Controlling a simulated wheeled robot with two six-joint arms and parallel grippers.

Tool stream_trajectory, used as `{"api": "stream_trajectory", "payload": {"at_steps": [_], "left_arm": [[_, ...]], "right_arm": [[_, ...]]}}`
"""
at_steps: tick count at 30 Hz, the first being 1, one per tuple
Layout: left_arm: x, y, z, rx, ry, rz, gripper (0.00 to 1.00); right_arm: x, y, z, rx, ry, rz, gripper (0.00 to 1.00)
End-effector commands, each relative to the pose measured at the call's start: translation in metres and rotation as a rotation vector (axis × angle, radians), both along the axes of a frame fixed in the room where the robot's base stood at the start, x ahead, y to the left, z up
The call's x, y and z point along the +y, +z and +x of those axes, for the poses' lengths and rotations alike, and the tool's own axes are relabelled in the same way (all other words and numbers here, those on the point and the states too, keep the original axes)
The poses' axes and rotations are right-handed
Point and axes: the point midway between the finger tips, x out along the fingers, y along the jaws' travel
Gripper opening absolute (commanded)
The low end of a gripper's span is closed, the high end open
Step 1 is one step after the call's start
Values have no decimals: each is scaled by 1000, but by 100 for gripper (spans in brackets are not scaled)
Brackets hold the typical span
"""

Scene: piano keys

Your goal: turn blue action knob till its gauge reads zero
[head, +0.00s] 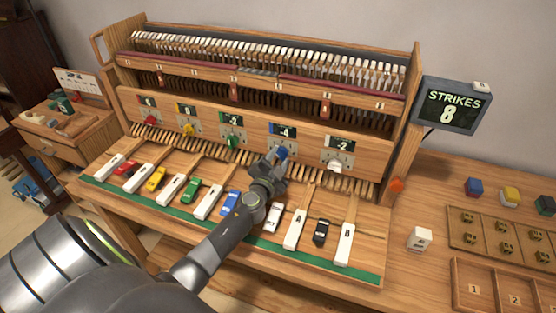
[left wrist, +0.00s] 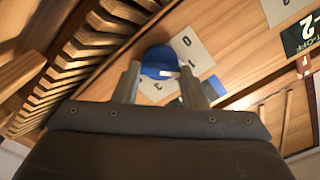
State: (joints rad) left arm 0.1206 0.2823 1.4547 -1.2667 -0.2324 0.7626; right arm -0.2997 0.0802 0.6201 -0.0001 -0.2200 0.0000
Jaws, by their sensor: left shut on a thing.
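The blue knob (left wrist: 160,61) sits on a pale dial plate on the wooden panel; in the head view it (head: 281,153) is partly hidden by my gripper. My left gripper (head: 272,165) has its fingers on either side of the knob and is shut on it. In the left wrist view its two fingers (left wrist: 158,84) flank the knob, and a white mark shows on the knob's edge. The blue knob's gauge (head: 283,131) above it appears to read -4. My right gripper is not in view.
Other knobs are red (head: 151,119), yellow (head: 188,129), green (head: 233,142) and white (head: 335,166), each under its own gauge. Trays (head: 490,236) stand on the right bench.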

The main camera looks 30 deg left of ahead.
Motion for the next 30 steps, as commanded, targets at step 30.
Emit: {"api": "stream_trajectory", "payload": {"at_steps": [30], "left_arm": [[-1, -3, 0, 137, -1, 566, 15]], "right_arm": [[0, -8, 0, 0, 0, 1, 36]]}}
